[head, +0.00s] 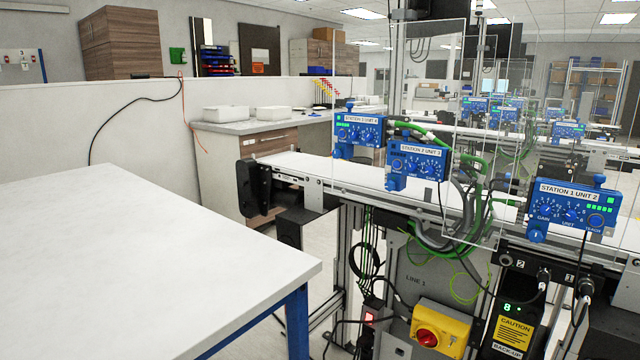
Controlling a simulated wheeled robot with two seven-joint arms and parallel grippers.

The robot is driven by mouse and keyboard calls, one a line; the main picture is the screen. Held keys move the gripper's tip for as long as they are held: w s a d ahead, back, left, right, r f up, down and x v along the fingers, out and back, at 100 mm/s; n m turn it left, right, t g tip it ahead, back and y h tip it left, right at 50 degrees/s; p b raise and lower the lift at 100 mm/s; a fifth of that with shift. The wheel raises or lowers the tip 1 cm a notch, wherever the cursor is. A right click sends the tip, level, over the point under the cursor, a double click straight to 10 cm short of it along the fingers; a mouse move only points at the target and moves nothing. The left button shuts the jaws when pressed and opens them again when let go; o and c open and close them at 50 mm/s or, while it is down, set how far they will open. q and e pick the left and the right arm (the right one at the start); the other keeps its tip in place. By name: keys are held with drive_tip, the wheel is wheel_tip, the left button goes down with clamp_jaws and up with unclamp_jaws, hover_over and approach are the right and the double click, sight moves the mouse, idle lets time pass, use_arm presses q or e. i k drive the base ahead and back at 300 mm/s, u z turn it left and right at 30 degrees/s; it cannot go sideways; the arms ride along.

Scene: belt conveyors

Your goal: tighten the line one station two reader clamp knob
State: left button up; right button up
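Three blue reader units are mounted along the near conveyor. The right one (573,208) is labelled STATION 1 UNIT 2. The middle one (415,165) appears to read STATION 2 UNIT 3. The left one (358,132) has a label that also seems to read STATION 2, its unit number too small to be sure. A round blue knob (537,236) hangs below the right unit's left end. A similar knob (393,184) sits below the middle unit's left end. A grey panel (418,280) under the conveyor reads LINE 1. Neither of my grippers is in view.
A white table with blue legs (150,260) fills the left foreground. Clear upright panels (395,110) stand near the readers. Green and black cables (470,190) hang between units. A yellow box with a red knob (440,328) and a caution-labelled box (512,330) are below.

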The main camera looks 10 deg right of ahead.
sight(390, 185)
drive_tip(key=i, duration=0.9)
drive_tip(key=z, duration=0.55)
